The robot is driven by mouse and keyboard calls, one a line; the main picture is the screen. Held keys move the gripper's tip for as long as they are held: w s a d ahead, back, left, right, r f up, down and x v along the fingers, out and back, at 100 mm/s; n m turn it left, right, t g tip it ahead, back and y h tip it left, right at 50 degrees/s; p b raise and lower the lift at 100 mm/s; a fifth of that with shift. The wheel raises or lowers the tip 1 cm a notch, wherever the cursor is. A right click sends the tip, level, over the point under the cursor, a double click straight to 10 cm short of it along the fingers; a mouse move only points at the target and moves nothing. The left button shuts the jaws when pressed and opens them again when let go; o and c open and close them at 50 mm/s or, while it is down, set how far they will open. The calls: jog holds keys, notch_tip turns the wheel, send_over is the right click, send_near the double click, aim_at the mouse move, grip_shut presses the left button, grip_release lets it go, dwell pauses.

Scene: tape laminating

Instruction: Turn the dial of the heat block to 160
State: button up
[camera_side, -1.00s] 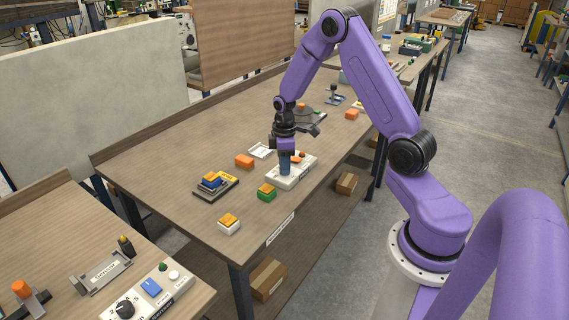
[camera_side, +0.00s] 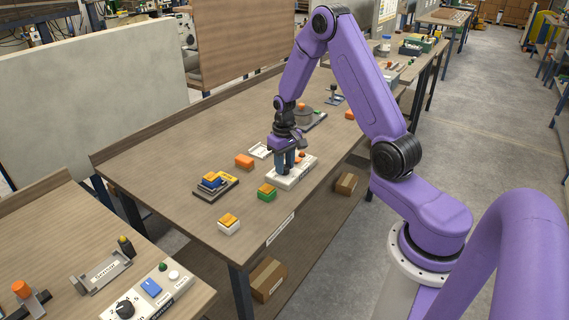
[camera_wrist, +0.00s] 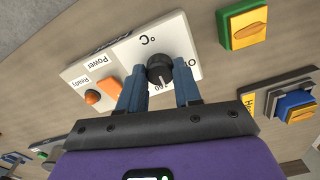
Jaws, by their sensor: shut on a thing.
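The heat block panel (camera_side: 293,177) is a white box on the bench under my gripper. In the wrist view the panel (camera_wrist: 187,29) carries a black round dial (camera_wrist: 159,67) with a pale pointer line, a °C mark and partly hidden numbers. An orange switch (camera_wrist: 109,87) by the word Power and an orange lamp (camera_wrist: 92,97) by Ready sit beside the dial. My gripper (camera_wrist: 160,84) has its two blue fingers on either side of the dial, shut on it. It also shows in the side view (camera_side: 286,163), pointing down. The fingers hide part of the scale.
A green block with an orange top (camera_side: 266,192) stands close to the panel. An orange block (camera_side: 244,161), a white block with an orange top (camera_side: 228,224) and a dark tray with blue and yellow parts (camera_side: 215,186) are nearby. Bare bench lies left.

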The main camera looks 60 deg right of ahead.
aim_at(285, 166)
jog(key=shift+m, duration=1.9)
jog(key=o, duration=1)
jog(key=shift+o, duration=0.2)
notch_tip(285, 166, up, 17)
jog(key=shift+r, duration=0.2)
jog(key=shift+a, duration=0.15)
